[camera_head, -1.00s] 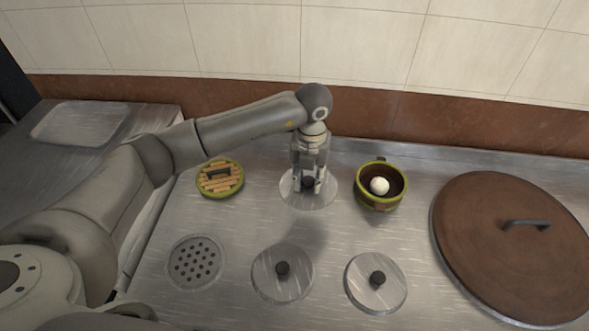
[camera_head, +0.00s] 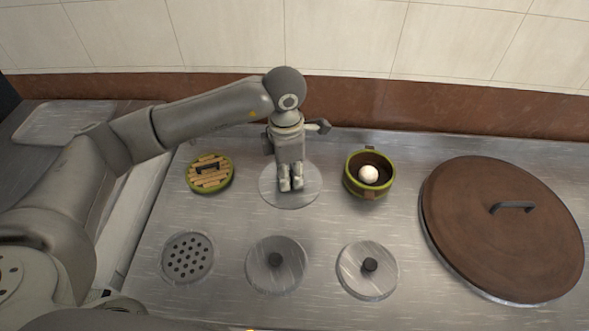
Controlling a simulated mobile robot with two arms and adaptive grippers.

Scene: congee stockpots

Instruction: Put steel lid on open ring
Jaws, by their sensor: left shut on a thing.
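My left gripper (camera_head: 291,187) is shut on the steel lid (camera_head: 308,195), with its fingers pointing down at the lid's middle. The lid's dark knob is hidden by the fingers. I cannot tell whether this lid touches the counter or is slightly raised. Two more round steel lids with black knobs lie in front, one at the middle (camera_head: 258,276) and one to its right (camera_head: 353,283). A perforated steel disc (camera_head: 188,258) is at the front left. I cannot pick out an uncovered ring for certain. My right gripper is not in view.
A green-rimmed pot (camera_head: 372,191) holding a white ball (camera_head: 368,174) stands right of the held lid. A slatted lid with a dark handle (camera_head: 211,180) is to the left. A large brown lid (camera_head: 500,240) fills the right. Tiled wall runs behind.

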